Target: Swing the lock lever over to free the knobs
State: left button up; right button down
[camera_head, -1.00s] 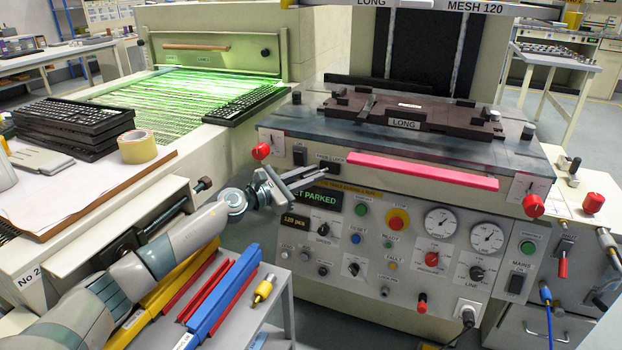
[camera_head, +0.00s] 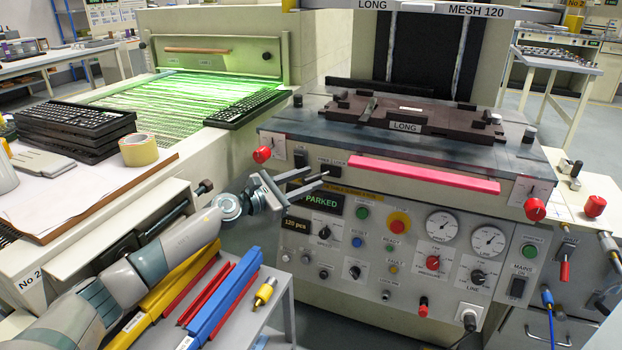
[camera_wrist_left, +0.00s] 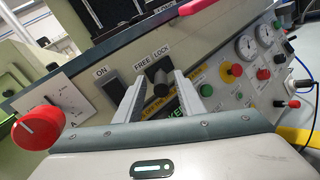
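The lock lever is a short black handle (camera_wrist_left: 158,78) under the FREE and LOCK labels on the printer's front. In the head view it is small and partly behind my fingers (camera_head: 331,171). Which label it points at I cannot tell. My left gripper (camera_head: 318,176) is open in front of it. In the left wrist view its two fingers (camera_wrist_left: 160,90) stand on either side of the lever, with gaps visible. The red knobs sit at the left (camera_head: 262,155) and right (camera_head: 535,209) ends of the front. My right gripper is not in view.
A black ON switch (camera_wrist_left: 112,88) sits just left of the lever. A pink bar (camera_head: 425,174) runs along the front to its right. The control panel with gauges (camera_head: 441,224) lies below. A shelf with blue and yellow bars (camera_head: 225,300) stands under my left arm.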

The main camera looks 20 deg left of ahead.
aim_at(304, 181)
pick_arm(q)
jog(key=shift+v, duration=2.9)
